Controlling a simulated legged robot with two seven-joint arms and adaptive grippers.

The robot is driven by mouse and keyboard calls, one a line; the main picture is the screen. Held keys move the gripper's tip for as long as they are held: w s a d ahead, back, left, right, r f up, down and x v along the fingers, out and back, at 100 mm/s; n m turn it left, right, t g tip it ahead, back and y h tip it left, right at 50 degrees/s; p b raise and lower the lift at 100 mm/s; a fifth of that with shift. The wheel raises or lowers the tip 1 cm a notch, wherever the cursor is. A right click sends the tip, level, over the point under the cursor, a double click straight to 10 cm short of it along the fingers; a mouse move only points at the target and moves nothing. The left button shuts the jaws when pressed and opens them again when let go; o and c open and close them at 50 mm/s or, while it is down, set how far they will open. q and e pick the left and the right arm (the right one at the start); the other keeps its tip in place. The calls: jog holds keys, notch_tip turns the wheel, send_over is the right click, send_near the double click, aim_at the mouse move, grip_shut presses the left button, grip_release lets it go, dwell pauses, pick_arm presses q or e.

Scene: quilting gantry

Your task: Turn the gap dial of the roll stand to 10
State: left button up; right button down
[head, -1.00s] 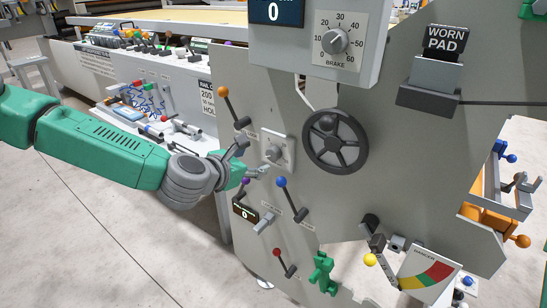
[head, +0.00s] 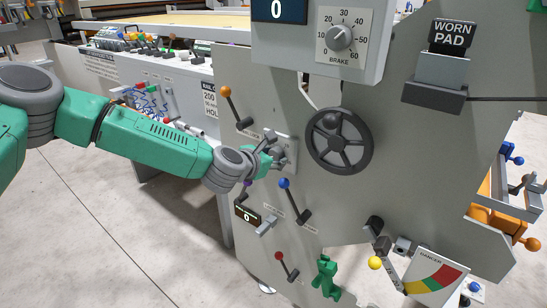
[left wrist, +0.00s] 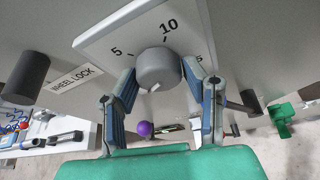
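The gap dial is a grey knob on a pale square plate (head: 291,143) on the roll stand's side panel. In the left wrist view the knob (left wrist: 158,68) shows close up, with 5 at its left, 10 above right and a partly hidden number ending in 5 at its right. A pale mark on the knob is at its lower edge, away from the 10. My left gripper (head: 274,150) is at the dial; the left wrist view shows its fingers (left wrist: 158,72) spread on both sides of the knob. I cannot tell whether they touch it. My right gripper is not in view.
A black handwheel (head: 339,142) is right of the dial. An orange-tipped lever (head: 236,109) is above left, a blue-tipped lever (head: 294,202) below. A display (head: 247,216) reads 0. A wheel lock label (left wrist: 70,78) is near the plate.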

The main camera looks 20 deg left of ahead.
pick_arm(q)
jog(key=c, duration=0.5)
